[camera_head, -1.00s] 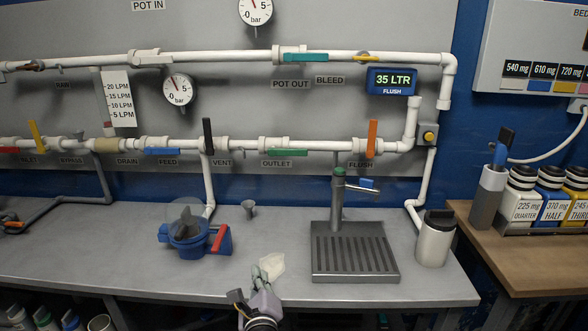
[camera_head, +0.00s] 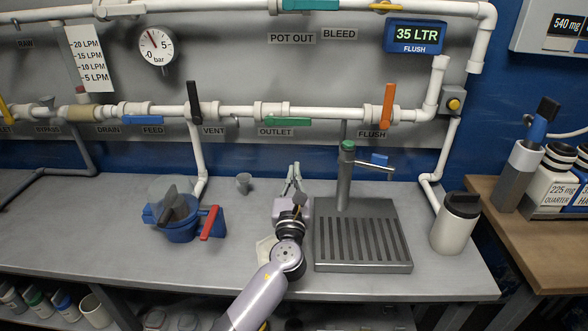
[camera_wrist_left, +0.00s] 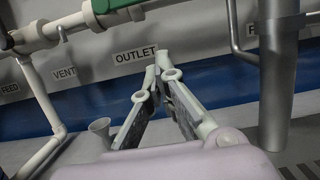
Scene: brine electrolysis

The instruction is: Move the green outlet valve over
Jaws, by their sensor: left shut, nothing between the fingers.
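The green outlet valve handle (camera_head: 288,122) lies level along the lower white pipe, above the OUTLET label (camera_head: 276,132). My left gripper (camera_head: 293,168) is below the handle and label, apart from them, with its fingers pointing up toward the wall. In the left wrist view the fingers (camera_wrist_left: 160,78) come together at their tips, shut and empty, just below the OUTLET label (camera_wrist_left: 135,55). The pipe above the label is cut off by the top edge there. My right gripper is not in view.
A black vent handle (camera_head: 194,101) and an orange flush handle (camera_head: 388,104) stand upright on either side. A tap (camera_head: 346,178) rises close to the right of my left gripper. A blue device with a red lever (camera_head: 212,222) sits on the bench to the left.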

